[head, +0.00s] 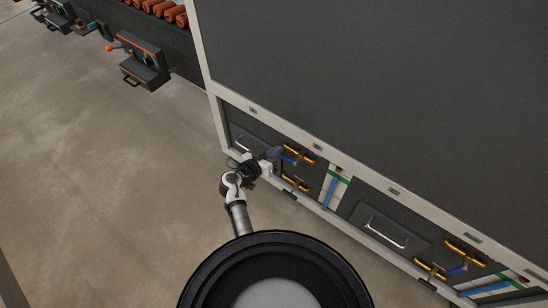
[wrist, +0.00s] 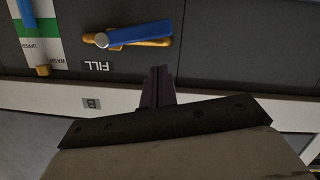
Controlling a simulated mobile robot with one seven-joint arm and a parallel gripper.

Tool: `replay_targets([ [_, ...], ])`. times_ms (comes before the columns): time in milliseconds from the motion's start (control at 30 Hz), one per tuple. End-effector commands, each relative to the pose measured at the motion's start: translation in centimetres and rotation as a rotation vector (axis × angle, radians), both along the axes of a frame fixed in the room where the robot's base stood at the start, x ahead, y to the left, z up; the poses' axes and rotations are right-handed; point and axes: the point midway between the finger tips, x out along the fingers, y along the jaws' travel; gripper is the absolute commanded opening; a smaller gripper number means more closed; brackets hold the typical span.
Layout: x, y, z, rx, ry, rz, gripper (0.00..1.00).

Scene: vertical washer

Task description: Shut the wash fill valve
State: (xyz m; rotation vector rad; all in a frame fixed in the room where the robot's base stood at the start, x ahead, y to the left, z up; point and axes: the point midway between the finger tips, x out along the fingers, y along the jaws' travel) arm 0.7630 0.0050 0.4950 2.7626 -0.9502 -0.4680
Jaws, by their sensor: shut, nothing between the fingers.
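The valve by the upside-down FILL label (wrist: 97,66) has a blue lever (wrist: 142,30) over a brass-coloured body, with a silver pivot at its left end, in the wrist view. The lever lies nearly along the body there. In the head view brass valve parts (head: 299,152) show on the low panel beside my gripper (head: 274,153). My gripper's purple-grey fingers (wrist: 158,74) are shut and empty. In the wrist picture they end just below the lever, right of the label. I cannot tell how far they are from the panel.
A green and white gauge strip (wrist: 42,30) marked WASH UPPER stands left of the valve in the wrist view. A pale frame rail (wrist: 60,100) runs below. Another panel with a handle (head: 385,234) and brass valves (head: 464,252) is at right. The floor (head: 90,190) is clear at left.

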Motion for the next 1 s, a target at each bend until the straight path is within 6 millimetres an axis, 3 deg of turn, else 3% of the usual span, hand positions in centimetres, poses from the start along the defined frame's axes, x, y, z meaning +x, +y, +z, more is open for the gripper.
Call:
replay_targets([
  [67,0.9,-0.3,1.6,0.002,-0.003,-0.003,0.00],
  [300,-3.6,3.4,2.4,0.002,0.000,0.003,0.00],
  [500,-5.9,5.2,3.3,0.001,-0.001,0.001,0.00],
  [1000,-6.8,5.9,3.6,0.000,0.000,-0.001,0.00],
])
